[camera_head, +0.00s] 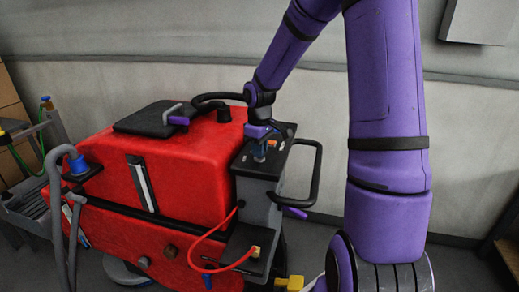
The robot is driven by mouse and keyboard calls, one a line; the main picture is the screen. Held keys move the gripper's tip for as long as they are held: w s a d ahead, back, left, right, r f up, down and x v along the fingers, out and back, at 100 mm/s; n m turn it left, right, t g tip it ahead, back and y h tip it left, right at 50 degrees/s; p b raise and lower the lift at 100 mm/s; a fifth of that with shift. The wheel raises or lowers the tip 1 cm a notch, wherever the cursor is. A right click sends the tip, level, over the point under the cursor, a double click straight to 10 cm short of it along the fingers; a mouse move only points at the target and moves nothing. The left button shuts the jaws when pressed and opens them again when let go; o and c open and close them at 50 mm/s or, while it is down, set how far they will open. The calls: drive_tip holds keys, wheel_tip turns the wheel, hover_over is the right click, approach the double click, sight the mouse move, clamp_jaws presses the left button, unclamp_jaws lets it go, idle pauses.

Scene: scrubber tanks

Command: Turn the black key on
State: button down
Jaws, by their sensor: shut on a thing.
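The red scrubber machine (165,170) stands in the middle, with a dark control console (245,163) at its right end. My gripper (262,154) reaches down from above onto the top of this console. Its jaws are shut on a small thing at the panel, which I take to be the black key. The key itself is hidden by the fingers or too small to make out, so its turned angle cannot be told.
A black handle loop (318,172) stands out to the console's right. A red cable (205,240) hangs along its front. A grey hose (58,220) and a cart (28,195) are at the left. The pale wall (470,150) is behind.

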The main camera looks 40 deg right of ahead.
drive_tip(key=m, duration=0.4)
drive_tip(key=shift+m, duration=0.3)
drive_tip(key=m, duration=0.4)
drive_tip(key=shift+m, duration=0.3)
drive_tip(key=c, duration=1.1)
unclamp_jaws()
drive_tip(key=shift+c, duration=0.2)
drive_tip(key=shift+r, duration=0.1)
wheel_tip(320, 180, up, 11)
